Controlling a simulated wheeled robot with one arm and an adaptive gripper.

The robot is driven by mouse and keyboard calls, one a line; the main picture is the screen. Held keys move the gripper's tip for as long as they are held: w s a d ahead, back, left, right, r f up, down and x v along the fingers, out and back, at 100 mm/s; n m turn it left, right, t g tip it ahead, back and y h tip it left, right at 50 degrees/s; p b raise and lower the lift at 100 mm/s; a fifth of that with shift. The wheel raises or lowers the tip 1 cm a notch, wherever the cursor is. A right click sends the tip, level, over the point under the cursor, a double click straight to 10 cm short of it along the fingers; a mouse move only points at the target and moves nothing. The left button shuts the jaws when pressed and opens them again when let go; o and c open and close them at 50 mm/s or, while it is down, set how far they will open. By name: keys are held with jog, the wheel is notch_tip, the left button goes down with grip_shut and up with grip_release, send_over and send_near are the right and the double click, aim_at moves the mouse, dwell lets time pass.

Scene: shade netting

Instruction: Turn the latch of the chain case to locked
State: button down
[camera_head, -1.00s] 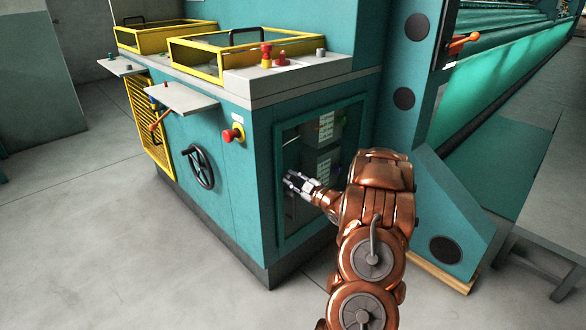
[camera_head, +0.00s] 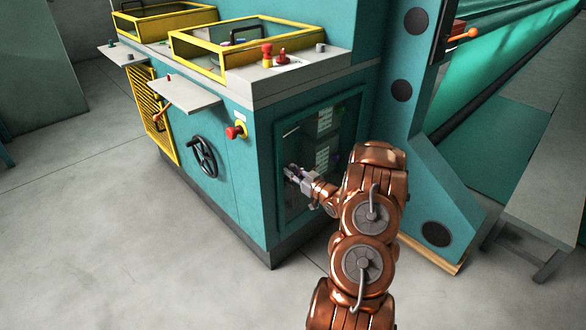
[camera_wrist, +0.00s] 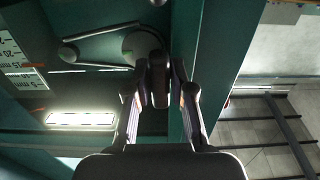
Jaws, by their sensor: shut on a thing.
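The chain case is the teal cabinet side with a framed window (camera_head: 322,117), facing my arm in the head view. In the wrist view, a belt or chain loop (camera_wrist: 105,32) on round wheels shows behind its opening. A small dark latch handle (camera_wrist: 159,78) stands between my fingers at the teal frame edge. My gripper (camera_wrist: 158,92) is shut on this latch, one finger on each side. In the head view my gripper (camera_head: 292,173) is at the left edge of the window frame and hides the latch. I cannot tell the latch's exact angle.
A red knob (camera_head: 234,132) and black handwheel (camera_head: 203,156) are on the cabinet's left face. Grey shelves (camera_head: 178,93) jut out there. A teal upright (camera_head: 405,75) with a sloped foot stands close right of my arm. Open floor (camera_head: 110,240) lies front left.

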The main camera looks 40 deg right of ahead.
dwell(0.4)
jog(key=c, duration=1.1)
grip_release()
jog(key=s, duration=1.2)
jog(key=shift+a, duration=0.15)
jog(key=shift+w, duration=0.1)
